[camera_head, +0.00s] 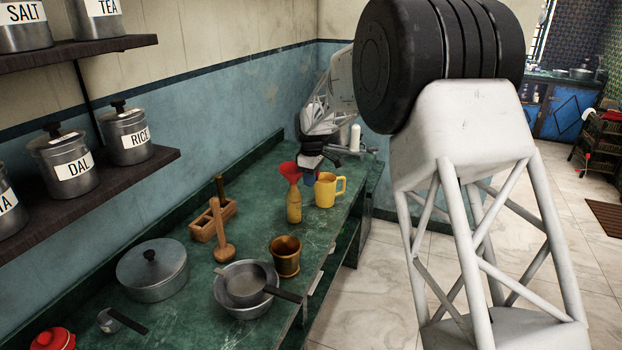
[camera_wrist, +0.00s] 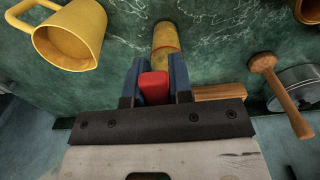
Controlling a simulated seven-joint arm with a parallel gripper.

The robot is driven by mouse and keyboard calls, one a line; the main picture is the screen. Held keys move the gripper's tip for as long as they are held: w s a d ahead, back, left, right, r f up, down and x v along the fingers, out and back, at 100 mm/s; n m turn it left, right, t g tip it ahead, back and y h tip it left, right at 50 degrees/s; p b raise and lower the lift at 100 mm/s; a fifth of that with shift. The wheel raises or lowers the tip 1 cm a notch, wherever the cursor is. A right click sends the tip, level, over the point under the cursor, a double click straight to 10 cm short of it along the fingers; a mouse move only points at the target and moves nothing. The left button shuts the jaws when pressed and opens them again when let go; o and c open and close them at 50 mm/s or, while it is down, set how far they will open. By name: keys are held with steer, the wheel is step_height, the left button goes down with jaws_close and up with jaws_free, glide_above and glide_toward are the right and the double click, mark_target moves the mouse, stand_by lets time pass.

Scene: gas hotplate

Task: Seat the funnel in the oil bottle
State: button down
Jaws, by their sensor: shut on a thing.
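The red funnel (camera_head: 290,171) is upright over the yellow oil bottle (camera_head: 294,208) in the head view. My gripper (camera_head: 307,177) is shut on the funnel, coming from its right and far side. In the wrist view, a red part of the funnel (camera_wrist: 154,86) shows between the blue fingers of my gripper (camera_wrist: 160,78). The bottle (camera_wrist: 166,38) shows just beyond the fingertips there. The bottle stands on the green counter. The funnel's spout meets the bottle's top in the head view, but I cannot tell whether it is inside the mouth.
A yellow mug (camera_head: 326,191) stands close right of the bottle. A brass cup (camera_head: 285,257), a steel bowl (camera_head: 236,307) with a pan, a wooden masher (camera_head: 221,236), a wooden box (camera_head: 205,229) and a lidded pot (camera_head: 152,275) stand nearer. The wall runs along the left.

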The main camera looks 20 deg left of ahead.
steer(key=c, duration=0.9)
jaws_free()
steer(key=shift+c, duration=0.2)
steer(key=shift+r, duration=0.1)
steer(key=shift+r, duration=3.8)
steer(key=shift+d, duration=0.15)
